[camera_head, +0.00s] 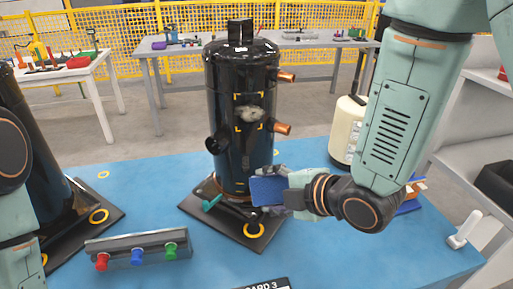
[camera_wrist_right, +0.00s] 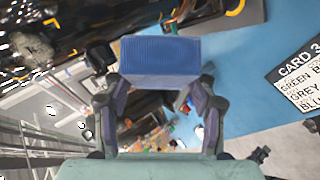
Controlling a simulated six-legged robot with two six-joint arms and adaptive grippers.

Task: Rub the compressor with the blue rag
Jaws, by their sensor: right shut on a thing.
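The compressor (camera_head: 228,140) is a tall, shiny black cylinder standing upright on a dark base plate, with copper stubs on its right side. A pale grey smudge (camera_head: 250,115) sits between yellow corner marks on its front. My right gripper (camera_head: 275,190) is shut on the blue rag (camera_head: 267,191), a folded block, in front of the compressor's lower right side. In the right wrist view the rag (camera_wrist_right: 160,58) lies between the two fingers. I cannot tell whether the rag touches the compressor. My left arm shows at the left edge, but its gripper is out of view.
A rail with red, blue and green knobs (camera_head: 138,250) lies on the blue table (camera_head: 330,255) at the front. Another dark cylinder (camera_head: 38,150) stands at left. A cream canister (camera_head: 346,130) stands behind my right arm. A card (camera_head: 262,285) lies at the front edge.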

